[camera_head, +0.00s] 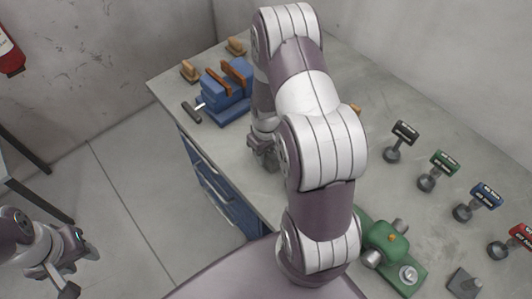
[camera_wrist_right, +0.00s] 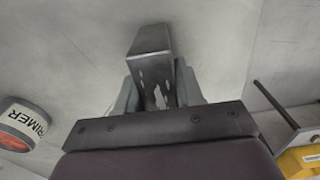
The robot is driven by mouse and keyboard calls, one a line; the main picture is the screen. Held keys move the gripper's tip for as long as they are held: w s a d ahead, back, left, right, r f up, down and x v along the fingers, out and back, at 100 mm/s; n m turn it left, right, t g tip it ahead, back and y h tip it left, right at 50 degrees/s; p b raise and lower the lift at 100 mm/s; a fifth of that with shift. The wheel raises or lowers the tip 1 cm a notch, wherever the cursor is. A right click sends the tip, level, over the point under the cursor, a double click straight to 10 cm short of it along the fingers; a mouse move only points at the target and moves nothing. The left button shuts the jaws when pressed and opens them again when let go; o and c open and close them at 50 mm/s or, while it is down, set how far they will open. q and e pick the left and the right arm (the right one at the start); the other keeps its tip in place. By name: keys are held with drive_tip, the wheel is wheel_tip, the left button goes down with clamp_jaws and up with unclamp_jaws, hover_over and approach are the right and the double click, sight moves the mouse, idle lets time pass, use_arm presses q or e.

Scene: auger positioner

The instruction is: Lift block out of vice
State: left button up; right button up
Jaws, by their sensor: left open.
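The blue vice (camera_head: 222,96) with brown jaw strips stands at the far left end of the workbench, its handle sticking out to the left. No block can be made out between its jaws. My right gripper (camera_head: 264,152) is to the right of the vice, partly hidden behind my own arm. In the right wrist view, a dark metal block (camera_wrist_right: 150,62) with worn edges sits between the grey fingers of my right gripper (camera_wrist_right: 157,88), which look closed on it. My left gripper (camera_head: 62,272) is open at the lower left, away from the bench.
The grey workbench (camera_head: 185,75) carries two small wooden pieces behind the vice. A green machine (camera_head: 388,243) and several labelled stamps (camera_head: 440,163) stand on the right. The wrist view shows a can (camera_wrist_right: 22,122) at left and a yellow object (camera_wrist_right: 302,160) at lower right.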

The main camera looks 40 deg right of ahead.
clamp_jaws()
drive_tip(key=shift+w+d+r, duration=0.1)
drive_tip(key=shift+w+r, duration=0.05)
idle(1.1)
